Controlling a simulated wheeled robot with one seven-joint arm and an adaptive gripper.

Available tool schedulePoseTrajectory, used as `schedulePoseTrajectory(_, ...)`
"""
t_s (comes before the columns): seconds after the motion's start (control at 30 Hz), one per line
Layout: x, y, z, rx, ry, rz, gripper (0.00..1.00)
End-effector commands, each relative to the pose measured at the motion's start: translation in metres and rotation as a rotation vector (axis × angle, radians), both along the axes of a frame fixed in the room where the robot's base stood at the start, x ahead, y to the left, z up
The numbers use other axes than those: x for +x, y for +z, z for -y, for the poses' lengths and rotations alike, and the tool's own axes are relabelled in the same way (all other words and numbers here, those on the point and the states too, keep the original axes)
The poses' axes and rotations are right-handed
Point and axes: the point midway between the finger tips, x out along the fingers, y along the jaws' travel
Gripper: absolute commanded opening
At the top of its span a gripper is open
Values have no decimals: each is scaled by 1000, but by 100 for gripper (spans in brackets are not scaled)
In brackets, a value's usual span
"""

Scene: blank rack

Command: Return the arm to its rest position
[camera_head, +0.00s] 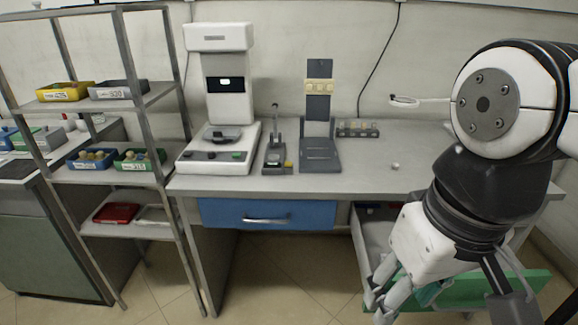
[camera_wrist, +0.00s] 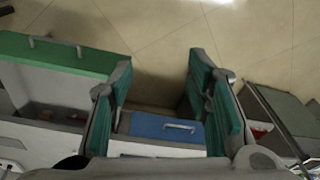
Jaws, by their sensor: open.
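My arm fills the right side of the head view, bent downward in front of the workbench. My gripper (camera_head: 378,298) hangs low at the lower right, near an open drawer with a green front (camera_head: 525,290). In the wrist view my gripper (camera_wrist: 160,63) shows two fingers with teal pads, spread apart with nothing between them. The open drawer's green front also shows at the upper left of the wrist view (camera_wrist: 60,55). Part of the drawer is hidden behind my arm in the head view.
The grey workbench (camera_head: 375,180) carries a white machine (camera_head: 222,130), a small press (camera_head: 276,150) and a grey stand (camera_head: 320,150). A blue drawer (camera_head: 270,213) below is shut. A metal rack (camera_head: 130,40) with coloured bins stands left. Floor in front is clear.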

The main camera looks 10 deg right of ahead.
Motion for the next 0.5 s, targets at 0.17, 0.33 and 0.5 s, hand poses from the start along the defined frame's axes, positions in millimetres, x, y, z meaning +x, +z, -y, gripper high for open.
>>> schedulePoseTrajectory(0.17,-20,-1,-2,-17,8,0,45)
schedulePoseTrajectory(0.33,-21,-1,-2,-18,7,-2,45)
schedulePoseTrajectory(0.5,-20,-1,-2,-18,7,-1,45)
